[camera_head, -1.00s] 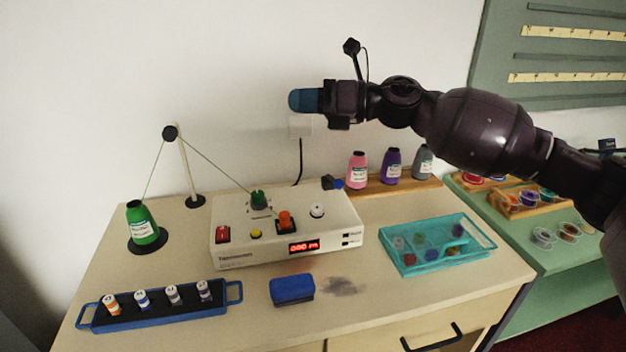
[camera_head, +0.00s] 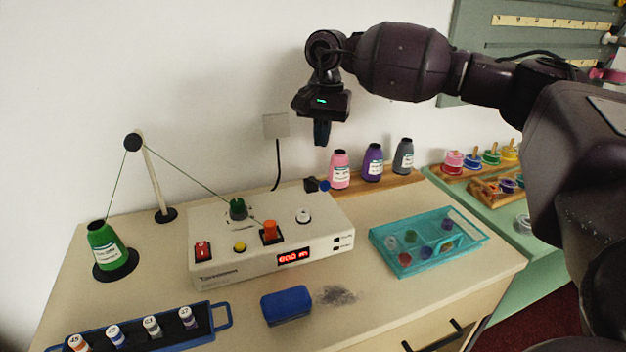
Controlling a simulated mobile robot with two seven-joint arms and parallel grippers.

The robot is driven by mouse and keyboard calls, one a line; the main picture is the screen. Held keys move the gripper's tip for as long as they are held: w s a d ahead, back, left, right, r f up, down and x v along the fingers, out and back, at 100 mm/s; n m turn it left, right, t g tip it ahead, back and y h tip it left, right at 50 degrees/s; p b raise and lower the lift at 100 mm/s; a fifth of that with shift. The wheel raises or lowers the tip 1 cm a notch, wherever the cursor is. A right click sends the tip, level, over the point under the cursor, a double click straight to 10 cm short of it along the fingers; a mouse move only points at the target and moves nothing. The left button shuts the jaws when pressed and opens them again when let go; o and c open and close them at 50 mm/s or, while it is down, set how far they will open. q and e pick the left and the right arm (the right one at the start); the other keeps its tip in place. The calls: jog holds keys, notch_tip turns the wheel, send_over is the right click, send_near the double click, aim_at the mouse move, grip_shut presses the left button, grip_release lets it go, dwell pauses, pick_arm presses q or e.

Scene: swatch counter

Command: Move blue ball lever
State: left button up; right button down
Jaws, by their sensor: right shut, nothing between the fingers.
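The blue ball lever (camera_head: 324,185) is a small dark blue ball beside a black block at the back right corner of the white winder machine (camera_head: 232,268). My right gripper (camera_head: 321,135) points straight down in front of the wall, above the ball in the picture. My left gripper is out of view.
A green thread cone (camera_head: 103,250) feeds a thread over a post to the machine. Pink, purple and grey cones (camera_head: 404,157) stand just right of the lever. A teal tray (camera_head: 382,244), a blue block (camera_head: 286,305) and a blue vial rack (camera_head: 222,318) are in front.

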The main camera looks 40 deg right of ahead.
aim_at(318, 181)
jog(key=shift+s+d+n+g, duration=0.3)
jog(key=shift+s+n, duration=0.15)
jog(key=shift+n, duration=0.35)
jog(key=shift+f, duration=0.1)
jog(key=shift+a+f, duration=0.1)
jog(key=shift+f, duration=0.55)
jog(key=f, duration=0.2)
jog(key=f+b, duration=0.1)
jog(key=f, duration=0.1)
jog(key=shift+s+a+f+b, duration=0.1)
jog(key=shift+s+f+b, duration=0.1)
jog(key=shift+f+b, duration=0.1)
jog(key=shift+f, duration=0.45)
